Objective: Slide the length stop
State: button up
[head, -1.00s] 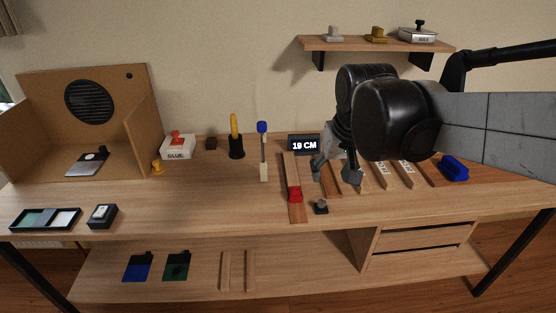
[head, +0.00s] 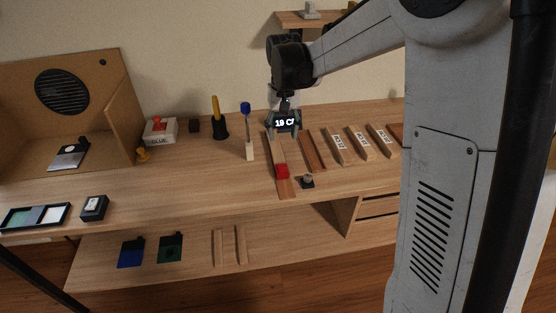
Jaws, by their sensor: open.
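A red block (head: 282,171), which looks like the length stop, sits on a long narrow wooden rail (head: 276,150) near its front end. A small black display (head: 290,122) reading about "19 C", partly covered, stands at the rail's far end. My gripper (head: 284,127) points down over the far end of the rail, in front of the display. Its fingers are apart and hold nothing. It is well behind the red block and not touching it. Whether the fingertips touch the rail cannot be told.
A small black knob-like piece (head: 307,181) sits right of the red block. Several wooden strips (head: 338,147) lie to the right. A blue-topped upright tool (head: 247,130) stands left of the rail. My arm hides the table's right side. The table front left of the rail is clear.

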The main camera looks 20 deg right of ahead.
aim_at(283, 166)
notch_tip(283, 166, down, 14)
jog(key=shift+r+b, duration=0.15)
jog(key=shift+b, duration=0.3)
grip_shut()
dwell(0.4)
